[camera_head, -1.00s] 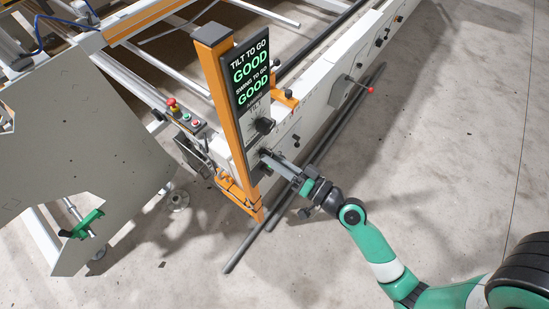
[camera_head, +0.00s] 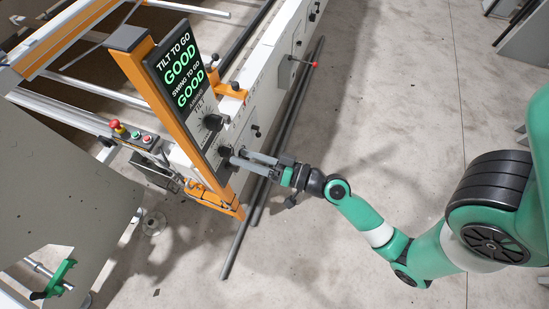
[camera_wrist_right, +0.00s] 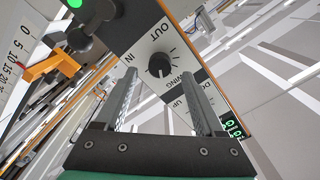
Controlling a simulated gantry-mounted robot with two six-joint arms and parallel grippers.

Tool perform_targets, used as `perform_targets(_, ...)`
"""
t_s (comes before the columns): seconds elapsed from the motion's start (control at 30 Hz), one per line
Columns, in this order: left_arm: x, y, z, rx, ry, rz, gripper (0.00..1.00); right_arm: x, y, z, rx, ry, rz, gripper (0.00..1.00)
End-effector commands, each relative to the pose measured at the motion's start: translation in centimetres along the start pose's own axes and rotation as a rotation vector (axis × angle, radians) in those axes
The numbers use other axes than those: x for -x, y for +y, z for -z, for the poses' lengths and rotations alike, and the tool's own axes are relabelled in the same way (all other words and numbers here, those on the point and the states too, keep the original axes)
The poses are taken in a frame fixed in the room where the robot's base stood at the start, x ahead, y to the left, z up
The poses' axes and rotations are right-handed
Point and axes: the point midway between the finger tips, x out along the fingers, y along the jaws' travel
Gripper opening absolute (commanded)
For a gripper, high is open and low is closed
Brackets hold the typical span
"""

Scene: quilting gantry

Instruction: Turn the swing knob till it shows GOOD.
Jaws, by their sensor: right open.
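The display (camera_head: 181,73) on the upright post reads TILT TO GO GOOD and SWING TO GO GOOD, both GOODs in green. The black swing knob (camera_head: 225,153) is low on the panel, below the tilt knob (camera_head: 213,122). My right gripper (camera_head: 240,159) is open, its fingertips close in front of the swing knob. In the right wrist view the swing knob (camera_wrist_right: 160,65) sits between the two spread fingers, near the IN and OUT labels, with a gap on each side. My left gripper is out of view.
The orange post (camera_head: 170,100) carries the panel at the machine's end. A control box (camera_head: 135,140) with a red stop button stands left of it. A red-tipped lever (camera_head: 314,64) sticks out from the white rail (camera_head: 270,60).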

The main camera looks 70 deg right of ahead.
Motion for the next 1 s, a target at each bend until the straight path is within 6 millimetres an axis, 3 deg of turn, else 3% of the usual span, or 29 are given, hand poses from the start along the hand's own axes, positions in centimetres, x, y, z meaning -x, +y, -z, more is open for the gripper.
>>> perform_targets(0.2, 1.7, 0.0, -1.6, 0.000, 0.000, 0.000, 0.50, 5.6, 0.6, -0.2, -0.003, 0.005, -0.009, 0.71)
perform_targets(0.4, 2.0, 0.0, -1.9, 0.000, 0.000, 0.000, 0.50, 8.0, 0.3, -0.1, -0.002, 0.002, -0.006, 0.71)
perform_targets(1.0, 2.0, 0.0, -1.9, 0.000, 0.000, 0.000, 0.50, 8.6, 0.0, 0.0, 0.000, 0.000, 0.001, 0.71)
